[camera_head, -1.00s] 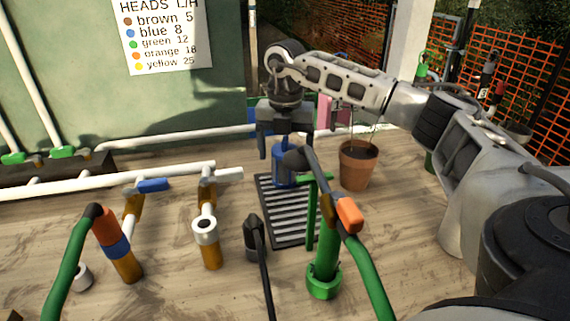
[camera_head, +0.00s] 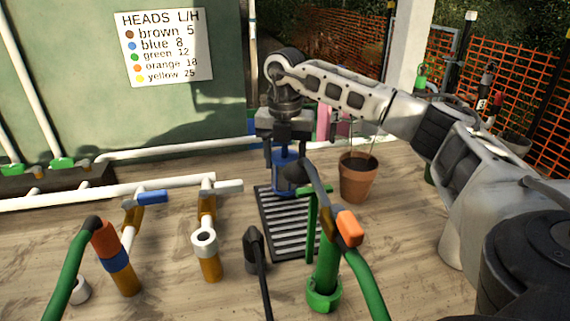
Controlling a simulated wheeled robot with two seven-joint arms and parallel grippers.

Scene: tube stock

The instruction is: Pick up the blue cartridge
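The blue cartridge (camera_head: 284,180) stands upright at the far end of a black slatted tray. A dark nozzle in front hides part of its right side. My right gripper (camera_head: 285,157) points down over it, with one finger on each side. The fingers sit close against the cartridge's upper part and look shut on it. The right finger is partly hidden by the nozzle. I cannot tell whether the cartridge's base rests on the tray. My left gripper is not in view.
The slatted tray (camera_head: 289,252) lies on the wooden surface. A green post with a hose (camera_head: 324,275) stands close in front of it. A terracotta pot (camera_head: 357,178) is to the right. Pipes with valves (camera_head: 207,240) and a black-capped hose (camera_head: 253,246) stand left of the tray.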

